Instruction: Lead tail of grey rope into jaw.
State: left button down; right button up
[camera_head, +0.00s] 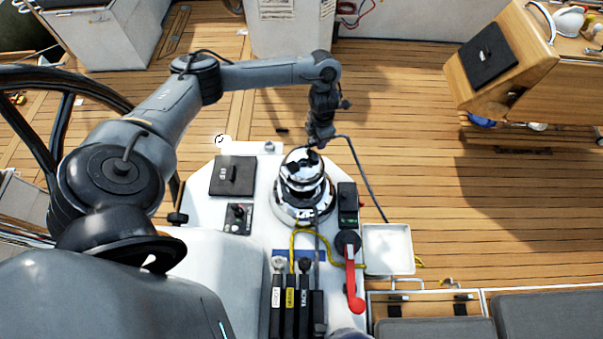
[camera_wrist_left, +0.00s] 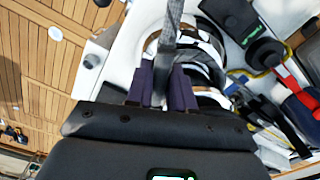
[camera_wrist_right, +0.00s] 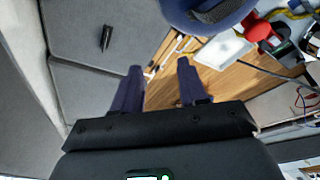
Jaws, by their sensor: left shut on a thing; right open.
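The chrome winch (camera_head: 303,187) stands on the white cockpit top; its jaw is at its upper end, partly hidden by my left gripper. My left gripper (camera_head: 318,143) is just above the winch top, shut on the grey rope (camera_wrist_left: 171,25). In the head view, the rope's tail (camera_head: 366,182) hangs from the gripper to the right of the winch, down toward the white tray. In the left wrist view, the winch (camera_wrist_left: 208,68) is behind the fingers. My right gripper (camera_wrist_right: 160,68) is open and empty in the right wrist view, over cushions and wooden deck.
A red-handled lever (camera_head: 353,275) and black switch box (camera_head: 348,204) are right of the winch. A yellow rope (camera_head: 293,243) runs below it, near black clutches (camera_head: 290,295). A white tray (camera_head: 388,249) is at the right. Open deck lies beyond.

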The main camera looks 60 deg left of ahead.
pick_arm(q)
jog(key=d+m, duration=0.1)
jog(key=w+d+m, duration=0.1)
jog(key=shift+w+d+m+b, duration=0.1)
jog(key=shift+m+b, duration=0.2)
jog(key=shift+b, duration=0.05)
jog(key=shift+d, duration=0.1)
jog(key=shift+w+d+m, duration=0.15)
jog(key=shift+d+m, duration=0.4)
jog(key=shift+m, duration=0.05)
jog(key=shift+w+d+m, duration=0.15)
jog(key=shift+d+m, duration=0.4)
jog(key=shift+m, duration=0.05)
jog(key=shift+c, duration=2.1)
grip_release()
jog(key=shift+a, duration=0.1)
